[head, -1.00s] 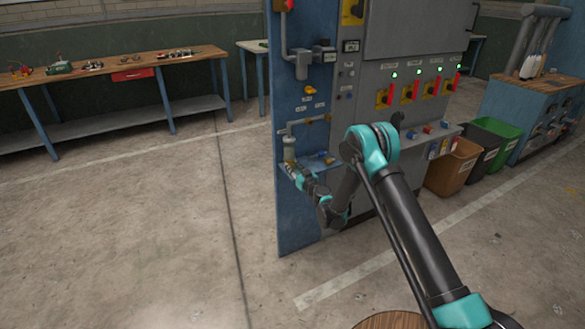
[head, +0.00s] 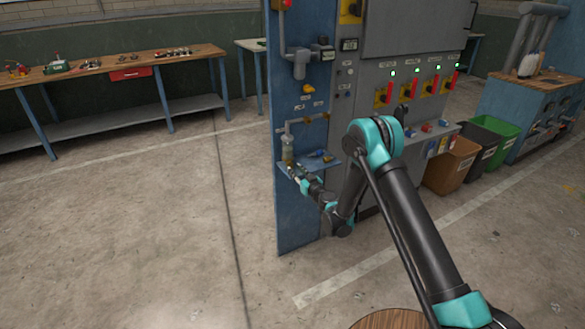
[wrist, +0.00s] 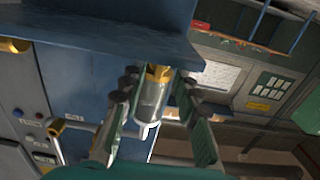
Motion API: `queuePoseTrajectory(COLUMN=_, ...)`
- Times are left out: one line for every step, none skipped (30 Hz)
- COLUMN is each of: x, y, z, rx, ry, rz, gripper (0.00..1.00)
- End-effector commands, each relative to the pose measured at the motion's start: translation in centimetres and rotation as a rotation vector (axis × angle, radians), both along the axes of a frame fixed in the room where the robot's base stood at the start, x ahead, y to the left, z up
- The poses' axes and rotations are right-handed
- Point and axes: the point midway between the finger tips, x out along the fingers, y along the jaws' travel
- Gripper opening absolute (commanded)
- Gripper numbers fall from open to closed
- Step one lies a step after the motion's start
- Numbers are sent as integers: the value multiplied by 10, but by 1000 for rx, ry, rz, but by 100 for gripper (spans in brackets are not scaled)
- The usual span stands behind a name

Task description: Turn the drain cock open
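A clear, greyish filter bowl (head: 288,149) hangs from a pipe on the blue panel, just above a small blue shelf. My gripper (head: 293,168) is at that shelf, close under the bowl. In the wrist view, a brass fitting (wrist: 159,72), seemingly the drain cock, sits on the shelf-side end of the bowl (wrist: 150,100). My gripper's two green fingers (wrist: 156,86) stand apart on either side of bowl and fitting, with a visible gap each side. Whether the cock has a handle, and how it is turned, cannot be told.
The blue shelf (wrist: 90,45) is close to the fingertips. Yellow valve handles (head: 308,89) and blue-handled fittings (head: 318,154) are on the panel nearby. Red-yellow switches (head: 409,89) line the grey cabinet. The floor left of the panel (head: 150,240) is clear.

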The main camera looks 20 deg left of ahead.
Motion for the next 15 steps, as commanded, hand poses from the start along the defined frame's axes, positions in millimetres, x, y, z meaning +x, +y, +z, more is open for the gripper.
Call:
queuePoseTrajectory(x=-5, y=-6, z=0, rx=0, ry=0, rz=-1, gripper=31)
queuePoseTrajectory(x=-7, y=-9, z=0, rx=0, ry=0, rz=-1, gripper=31)
queuePoseTrajectory(x=-10, y=-13, z=0, rx=0, ry=0, rz=-1, gripper=31)
queuePoseTrajectory(x=-12, y=-15, z=0, rx=0, ry=0, rz=-1, gripper=31)
queuePoseTrajectory(x=-13, y=-17, z=0, rx=0, ry=0, rz=-1, gripper=31)
queuePoseTrajectory(x=-15, y=-19, z=0, rx=0, ry=0, rz=-1, gripper=31)
queuePoseTrajectory(x=-16, y=-20, z=0, rx=-1, ry=1, rz=-1, gripper=31)
queuePoseTrajectory(x=-17, y=-21, z=0, rx=-1, ry=1, rz=-1, gripper=31)
queuePoseTrajectory(x=-18, y=-22, z=0, rx=-1, ry=1, rz=-1, gripper=31)
queuePoseTrajectory(x=-18, y=-22, z=0, rx=-1, ry=1, rz=-1, gripper=31)
queuePoseTrajectory(x=-18, y=-22, z=0, rx=-1, ry=1, rz=-1, gripper=31)
queuePoseTrajectory(x=-18, y=-22, z=0, rx=-1, ry=1, rz=-1, gripper=31)
queuePoseTrajectory(x=-18, y=-22, z=0, rx=-1, ry=1, rz=-1, gripper=31)
queuePoseTrajectory(x=-18, y=-22, z=0, rx=-1, ry=1, rz=-1, gripper=31)
queuePoseTrajectory(x=-18, y=-22, z=0, rx=-1, ry=1, rz=-1, gripper=31)
